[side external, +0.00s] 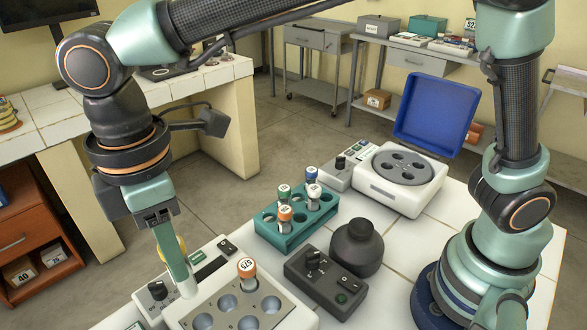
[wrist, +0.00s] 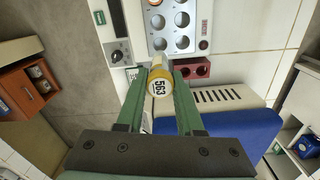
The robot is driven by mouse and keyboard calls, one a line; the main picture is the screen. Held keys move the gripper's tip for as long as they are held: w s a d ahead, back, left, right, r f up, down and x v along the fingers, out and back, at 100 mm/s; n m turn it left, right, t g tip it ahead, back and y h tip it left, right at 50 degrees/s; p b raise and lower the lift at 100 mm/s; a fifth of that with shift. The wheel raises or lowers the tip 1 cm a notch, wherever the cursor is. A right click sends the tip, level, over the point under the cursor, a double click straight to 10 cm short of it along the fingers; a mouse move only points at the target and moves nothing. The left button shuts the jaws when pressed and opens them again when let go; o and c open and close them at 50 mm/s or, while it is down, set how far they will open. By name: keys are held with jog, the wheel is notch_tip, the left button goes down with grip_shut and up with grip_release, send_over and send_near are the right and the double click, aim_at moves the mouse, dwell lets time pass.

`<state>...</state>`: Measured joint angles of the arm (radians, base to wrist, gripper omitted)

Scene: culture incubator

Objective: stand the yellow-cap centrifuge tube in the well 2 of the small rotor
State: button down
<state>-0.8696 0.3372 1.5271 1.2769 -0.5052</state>
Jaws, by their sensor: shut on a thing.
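The yellow-cap centrifuge tube (wrist: 160,86), its cap marked 563, is between the fingers of my gripper (wrist: 159,73) in the wrist view. In the side view my gripper (side external: 186,292) points down at the left end of the white block device, and only a sliver of the yellow cap (side external: 181,246) shows behind a finger. The tube's lower part is hidden there. A round grey rotor (side external: 403,166) with several wells sits in a white centrifuge (side external: 396,195) at the back right, well away from my gripper. I cannot read its well numbers.
An orange-cap tube (side external: 247,268) stands in the white block device (side external: 273,299). A teal rack (side external: 288,239) holds several capped tubes. A dark round-topped vessel (side external: 357,249) and a black control box (side external: 326,280) stand between. A blue open lid or tray (side external: 436,113) rises behind the centrifuge.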

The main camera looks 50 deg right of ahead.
notch_tip(320, 180, up, 6)
jog(key=shift+w+d+r, duration=0.1)
jog(key=shift+r, duration=0.15)
jog(key=w+d+f+m, duration=0.2)
jog(key=w+d+m, duration=0.3)
jog(key=d, duration=0.8)
jog(key=w+d+f+m, duration=0.1)
jog(key=w+d+m, duration=0.2)
jog(key=w+d, duration=0.7)
jog(key=s+d+f+m, duration=0.25)
jog(key=s+d, duration=0.25)
jog(key=d, duration=0.6)
jog(key=s+d+f+m, duration=0.1)
jog(key=s+d+m, duration=0.35)
jog(key=d, duration=0.65)
jog(key=s+d+f+m, duration=0.1)
jog(key=s+d+m, duration=0.3)
jog(key=d, duration=0.6)
notch_tip(320, 180, down, 6)
jog(key=s+n, duration=0.1)
jog(key=shift+s+d+f, duration=0.1)
jog(key=shift+s+f, duration=0.05)
jog(key=shift+f, duration=0.25)
jog(key=shift+f, duration=0.8)
